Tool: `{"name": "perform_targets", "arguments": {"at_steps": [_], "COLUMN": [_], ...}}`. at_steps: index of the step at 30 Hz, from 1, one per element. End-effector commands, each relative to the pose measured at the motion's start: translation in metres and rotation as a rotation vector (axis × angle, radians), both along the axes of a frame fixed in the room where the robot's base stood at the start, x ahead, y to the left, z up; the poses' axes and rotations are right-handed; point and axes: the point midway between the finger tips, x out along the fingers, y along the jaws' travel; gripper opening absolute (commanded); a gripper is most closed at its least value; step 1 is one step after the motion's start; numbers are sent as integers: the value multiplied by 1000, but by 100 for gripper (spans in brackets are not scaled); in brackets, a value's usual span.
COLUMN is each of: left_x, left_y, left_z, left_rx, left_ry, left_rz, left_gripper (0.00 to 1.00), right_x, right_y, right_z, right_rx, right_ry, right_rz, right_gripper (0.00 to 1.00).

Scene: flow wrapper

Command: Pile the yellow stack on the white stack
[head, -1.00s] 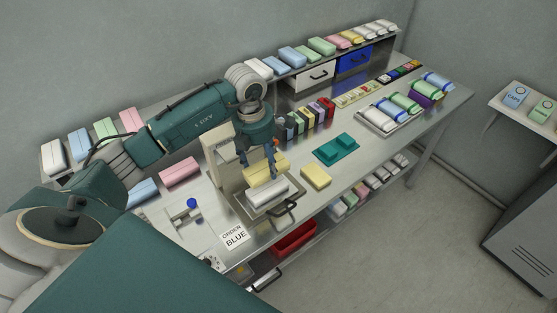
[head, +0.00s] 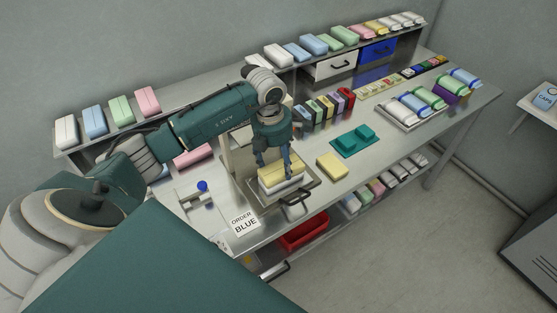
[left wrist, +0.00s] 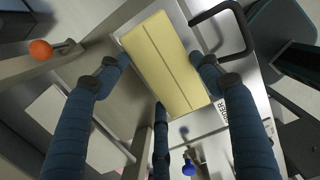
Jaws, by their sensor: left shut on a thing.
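My left gripper (head: 274,164) points down and is shut on the yellow stack (head: 282,172), a pale yellow block with a lengthwise seam. The white stack (head: 284,188) shows as a strip directly under the yellow one, on the metal tray of the machine. The yellow stack looks lined up over it; whether they touch I cannot tell. In the left wrist view the yellow stack (left wrist: 165,62) lies between the blue fingers and hides the white stack. My right gripper is not in view.
A black handle (head: 294,199) stands at the tray's front edge. Another yellow block (head: 331,166) lies to the right, beside a teal fixture (head: 358,141). An "ORDER BLUE" card (head: 243,222) stands in front. A beige machine post (head: 238,170) rises close left of the gripper.

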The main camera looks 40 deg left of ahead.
Motion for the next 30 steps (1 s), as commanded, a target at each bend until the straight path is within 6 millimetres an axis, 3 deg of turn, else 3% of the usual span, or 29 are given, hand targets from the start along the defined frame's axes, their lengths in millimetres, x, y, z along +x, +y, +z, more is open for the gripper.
{"name": "perform_targets", "arguments": {"at_steps": [28, 29, 30], "left_x": [0, 0, 0], "left_y": [0, 0, 0], "left_z": [-4, -4, -4], "left_rx": [-1, -1, -1], "left_ry": [0, 0, 0], "left_rz": [0, 0, 0], "left_gripper": [50, 69, 77], "right_x": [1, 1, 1], "right_y": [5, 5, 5], "right_z": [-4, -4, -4], "right_rx": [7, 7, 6], "right_ry": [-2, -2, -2], "right_rz": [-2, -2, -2], "right_gripper": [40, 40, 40]}}
